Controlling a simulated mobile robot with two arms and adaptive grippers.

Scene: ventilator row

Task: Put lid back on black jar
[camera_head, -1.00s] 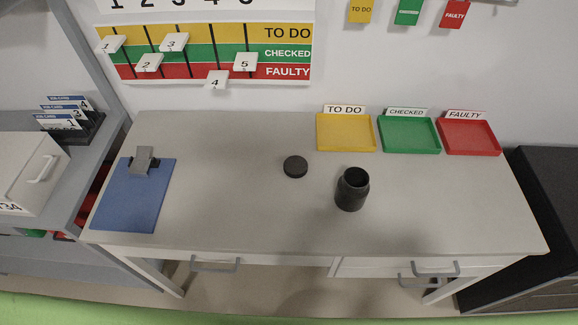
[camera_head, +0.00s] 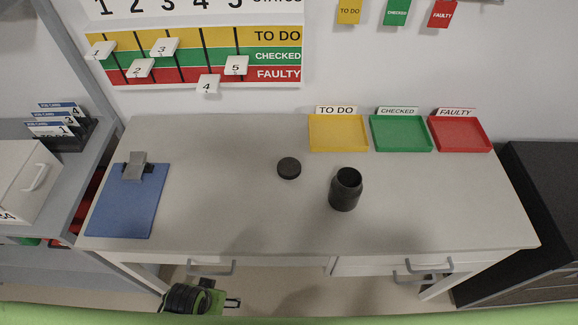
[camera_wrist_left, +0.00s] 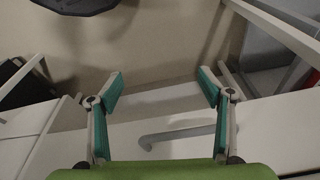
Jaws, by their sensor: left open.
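The black jar (camera_head: 345,194) stands upright and open-topped on the table, right of centre. Its round black lid (camera_head: 289,168) lies flat on the table, a little left of the jar and apart from it. Part of my left arm with its gripper (camera_head: 232,302) shows at the bottom edge of the head view, below the table's front edge and far from jar and lid. In the left wrist view the two fingers of my left gripper (camera_wrist_left: 160,88) are spread wide with nothing between them. My right gripper is not in view.
The table (camera_head: 220,215) has free room around lid and jar. A blue clipboard (camera_head: 125,205) lies at left. Yellow (camera_head: 338,133), green (camera_head: 401,133) and red (camera_head: 460,134) trays stand at the back right. A drawer handle (camera_head: 212,268) juts out at the front, above my left gripper.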

